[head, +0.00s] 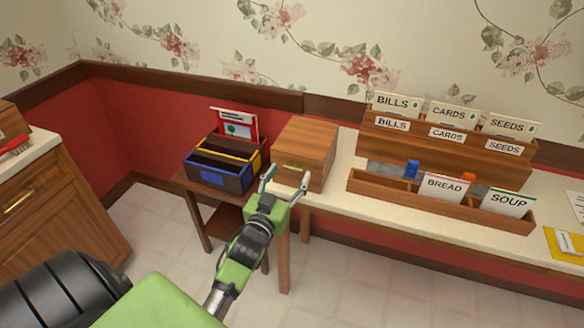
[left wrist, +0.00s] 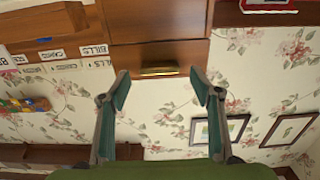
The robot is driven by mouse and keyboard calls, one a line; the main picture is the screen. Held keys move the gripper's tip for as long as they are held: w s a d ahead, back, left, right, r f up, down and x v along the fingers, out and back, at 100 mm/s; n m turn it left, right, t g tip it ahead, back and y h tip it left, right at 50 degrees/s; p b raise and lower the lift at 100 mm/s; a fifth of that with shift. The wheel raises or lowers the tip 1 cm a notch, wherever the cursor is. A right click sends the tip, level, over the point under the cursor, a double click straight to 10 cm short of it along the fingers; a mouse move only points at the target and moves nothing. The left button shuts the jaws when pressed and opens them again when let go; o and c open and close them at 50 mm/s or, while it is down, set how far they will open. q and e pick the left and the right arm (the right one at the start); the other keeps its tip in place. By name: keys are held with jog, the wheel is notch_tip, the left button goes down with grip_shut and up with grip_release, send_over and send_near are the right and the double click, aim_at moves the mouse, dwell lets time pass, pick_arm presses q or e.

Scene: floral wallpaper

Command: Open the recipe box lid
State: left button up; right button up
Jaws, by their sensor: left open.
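The recipe box is a wooden box (head: 308,140) on the counter in the head view, with its lid closed. A brass handle (head: 292,169) sits on its front; the handle (left wrist: 158,71) also shows in the left wrist view, between and beyond the fingertips. My left gripper (head: 286,180) is green and grey, open and empty, just in front of the box's front face. In the left wrist view, its two fingers (left wrist: 160,84) are spread on either side of the handle, apparently not gripping it. My right gripper is not in view.
Left of the box stands a dark divided bin (head: 222,180) holding a red-edged card (head: 236,127). To the right is a wooden card rack (head: 450,141) with labelled cards, and a low tray (head: 445,203) before it. A wooden cabinet (head: 62,205) stands at far left.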

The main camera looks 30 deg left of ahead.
pick_arm(q)
jog(key=shift+x, duration=1.5)
jog(key=shift+c, duration=0.3)
